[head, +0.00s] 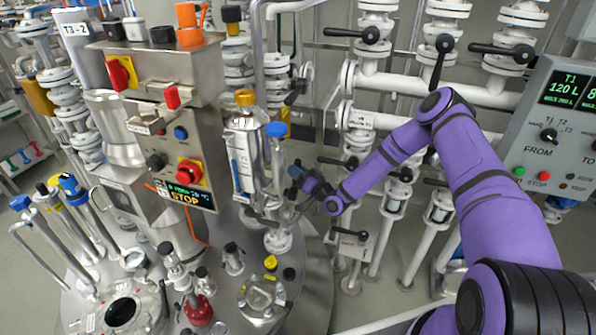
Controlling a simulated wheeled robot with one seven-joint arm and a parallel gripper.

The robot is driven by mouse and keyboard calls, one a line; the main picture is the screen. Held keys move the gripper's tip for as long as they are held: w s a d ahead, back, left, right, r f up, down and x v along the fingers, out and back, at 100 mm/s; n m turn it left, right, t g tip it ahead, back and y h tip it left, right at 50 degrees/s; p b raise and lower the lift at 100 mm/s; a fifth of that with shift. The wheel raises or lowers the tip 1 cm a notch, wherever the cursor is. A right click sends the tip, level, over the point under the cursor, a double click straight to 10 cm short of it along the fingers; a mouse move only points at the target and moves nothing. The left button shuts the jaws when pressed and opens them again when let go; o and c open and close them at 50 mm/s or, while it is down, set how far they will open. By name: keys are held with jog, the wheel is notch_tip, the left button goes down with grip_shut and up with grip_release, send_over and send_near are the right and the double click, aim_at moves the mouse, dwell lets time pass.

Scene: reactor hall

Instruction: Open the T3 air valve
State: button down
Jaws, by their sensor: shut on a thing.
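My purple arm reaches in from the right. My gripper (290,188) is shut on a small part beside the upright steel piping, just right of the sight-glass column (243,160). The fingers and wrist largely hide this part, and I cannot tell whether it is the T3 air valve's handle. A label (75,29) on the vessel at the upper left seems to read T3-Z. No air valve label is readable.
A control box with a red emergency stop (189,172) stands left of the gripper. White pipes with black valve levers (370,35) fill the back. A T1 panel (555,140) is at the right. The round steel vessel lid (215,300), crowded with fittings, lies below.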

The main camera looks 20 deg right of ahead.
aim_at(293, 189)
jog(key=n, duration=0.1)
jog(key=s+n+y, duration=0.1)
jog(key=a+n, duration=0.1)
jog(key=shift+s+r+y, duration=0.25)
jog(key=shift+r+y, duration=0.05)
jog(key=shift+s+a+n+g+y, duration=0.25)
jog(key=shift+s+n+y, duration=0.15)
jog(key=shift+n, duration=0.55)
jog(key=shift+s+a+n+g+y, duration=0.25)
jog(key=shift+s+n+y, duration=0.15)
jog(key=shift+n, duration=0.55)
jog(key=c, duration=1)
grip_release()
jog(key=shift+o, duration=0.2)
jog(key=v, duration=1)
jog(key=shift+s+d, duration=0.25)
jog(key=shift+d, duration=0.05)
jog(key=shift+f, duration=0.1)
